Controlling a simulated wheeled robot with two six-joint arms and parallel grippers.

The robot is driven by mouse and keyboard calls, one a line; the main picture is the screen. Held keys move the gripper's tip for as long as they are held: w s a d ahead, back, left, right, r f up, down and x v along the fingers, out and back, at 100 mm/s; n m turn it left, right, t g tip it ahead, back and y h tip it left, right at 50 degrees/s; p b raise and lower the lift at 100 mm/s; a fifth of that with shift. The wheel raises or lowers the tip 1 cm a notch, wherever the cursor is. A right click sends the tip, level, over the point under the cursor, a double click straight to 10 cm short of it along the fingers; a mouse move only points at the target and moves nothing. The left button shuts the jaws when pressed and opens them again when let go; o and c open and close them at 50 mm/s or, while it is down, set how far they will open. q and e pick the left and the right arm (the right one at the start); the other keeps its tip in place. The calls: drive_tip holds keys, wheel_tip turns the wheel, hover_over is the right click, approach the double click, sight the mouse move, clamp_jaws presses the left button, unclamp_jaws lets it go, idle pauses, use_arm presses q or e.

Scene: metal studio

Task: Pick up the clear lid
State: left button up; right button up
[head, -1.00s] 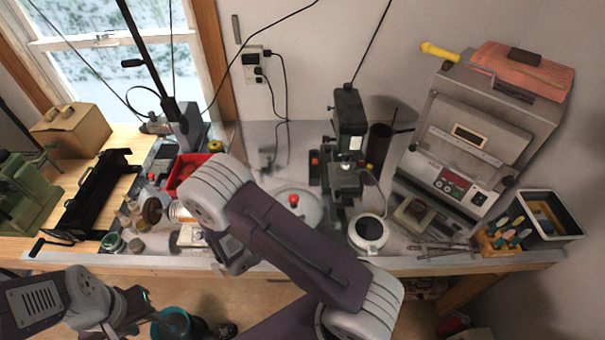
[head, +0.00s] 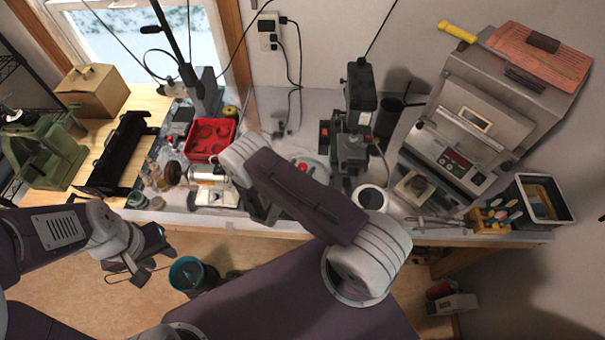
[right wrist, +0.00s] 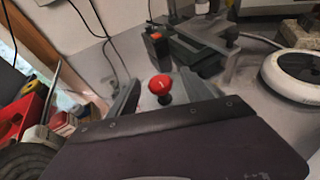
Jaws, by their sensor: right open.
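The clear lid (head: 322,170) lies on the bench in the head view, a round pale disc with a red knob (head: 303,168), partly hidden behind my right forearm. In the right wrist view the red knob (right wrist: 160,85) stands upright just beyond my right gripper (right wrist: 160,98). That gripper's two fingers are spread, one on each side of the knob in the picture, and nothing is held. Whether they touch the knob I cannot tell. My left gripper (head: 152,262) hangs in front of the bench, far from the lid; its jaw opening is unclear.
A microscope-like stand (head: 352,140) is close to the lid's right, with a white round dish (head: 372,199) in front. A red tray (head: 209,139) lies to the left. A furnace-like box (head: 465,140) fills the right. A teal bin (head: 187,274) stands on the floor.

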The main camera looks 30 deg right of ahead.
drive_tip(key=shift+x, duration=0.8)
drive_tip(key=shift+s+a, duration=0.1)
drive_tip(key=shift+a, duration=0.05)
clamp_jaws()
idle(0.6)
